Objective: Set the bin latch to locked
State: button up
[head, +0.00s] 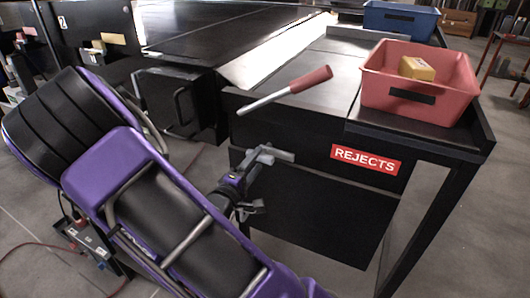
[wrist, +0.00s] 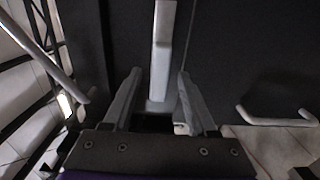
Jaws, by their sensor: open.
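The latch appears to be a light grey bar handle (head: 278,155) on the dark front panel below and left of the REJECTS label. In the wrist view the grey bar (wrist: 163,45) stands upright in front of the panel, lined up with the gap between my fingers. My gripper (head: 257,183) is open at the panel, close to the bar. In the wrist view my gripper (wrist: 159,76) has one finger on each side of the bar's lower end; I cannot tell whether they touch it. The latch's markings do not show.
A red-handled lever (head: 308,80) sticks out above the panel. A red bin (head: 440,107) holding a yellow box (head: 416,68) sits on the counter, with a blue bin (head: 400,22) behind. A bent grey handle (wrist: 277,121) is right of my fingers. The floor at right is free.

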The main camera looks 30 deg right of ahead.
aim_at(265, 148)
jog(key=x, duration=0.6)
grip_shut()
dwell(1.3)
